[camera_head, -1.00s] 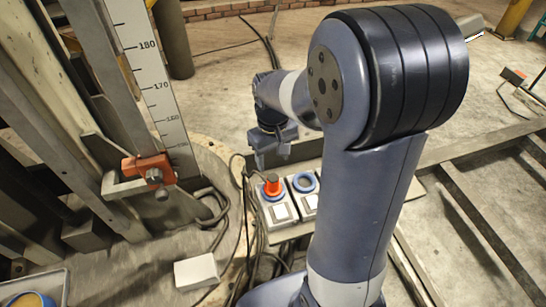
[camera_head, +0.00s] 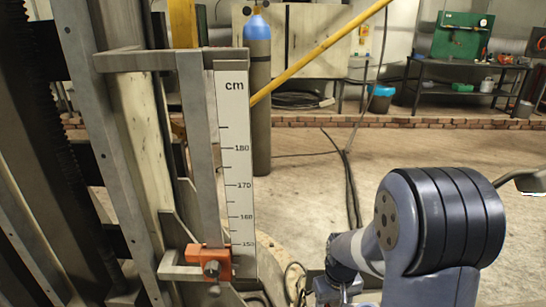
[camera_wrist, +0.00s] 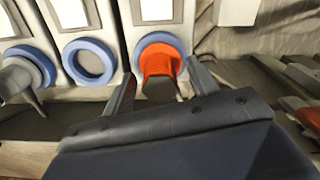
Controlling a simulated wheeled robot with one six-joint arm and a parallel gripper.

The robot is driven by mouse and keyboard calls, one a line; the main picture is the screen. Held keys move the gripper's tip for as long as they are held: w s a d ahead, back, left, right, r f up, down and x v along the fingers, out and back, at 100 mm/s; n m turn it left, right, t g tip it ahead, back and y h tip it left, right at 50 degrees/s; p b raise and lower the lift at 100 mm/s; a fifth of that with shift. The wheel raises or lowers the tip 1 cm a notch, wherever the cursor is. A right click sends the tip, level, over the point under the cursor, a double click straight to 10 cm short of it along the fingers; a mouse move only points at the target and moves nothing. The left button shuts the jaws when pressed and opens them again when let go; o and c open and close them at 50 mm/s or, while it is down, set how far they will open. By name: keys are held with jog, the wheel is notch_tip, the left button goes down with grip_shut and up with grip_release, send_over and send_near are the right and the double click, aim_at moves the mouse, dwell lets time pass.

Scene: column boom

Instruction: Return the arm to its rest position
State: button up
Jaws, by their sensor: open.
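My arm shows in the lower right of the head view, folded at its black-banded joint. My gripper (camera_wrist: 162,82) is open in the wrist view, with its two dark fingers apart. An orange knob (camera_wrist: 158,60) in a blue ring stands beyond the fingertips, in line with the gap between them. Whether the fingers touch it I cannot tell. In the head view only part of the wrist shows at the bottom edge, and the fingertips cannot be made out.
In the wrist view, an empty blue ring (camera_wrist: 88,62) and a grey knob (camera_wrist: 20,75) sit on neighbouring light boxes. In the head view, a cm scale (camera_head: 236,160) with an orange clamp (camera_head: 209,262) stands left of my arm. A blue-topped cylinder (camera_head: 258,90) stands behind.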

dwell(0.4)
jog(key=shift+f+b, duration=0.2)
jog(key=shift+b, duration=0.1)
notch_tip(320, 180, up, 11)
jog(key=shift+f+p, duration=0.2)
jog(key=shift+p, duration=0.85)
notch_tip(320, 180, down, 11)
jog(key=shift+b, duration=1.05)
notch_tip(320, 180, up, 4)
jog(key=p, duration=0.2)
jog(key=shift+f+p, duration=0.25)
jog(key=shift+p, duration=0.05)
notch_tip(320, 180, up, 5)
jog(key=p, duration=0.4)
jog(key=shift+w+f+m+p, duration=0.15)
jog(key=shift+w+m+p, duration=0.2)
jog(key=shift+w+p, duration=0.25)
jog(key=shift+w+f+m+p, duration=0.1)
jog(key=shift+w+m+p, duration=0.25)
jog(key=shift+w+p, duration=0.25)
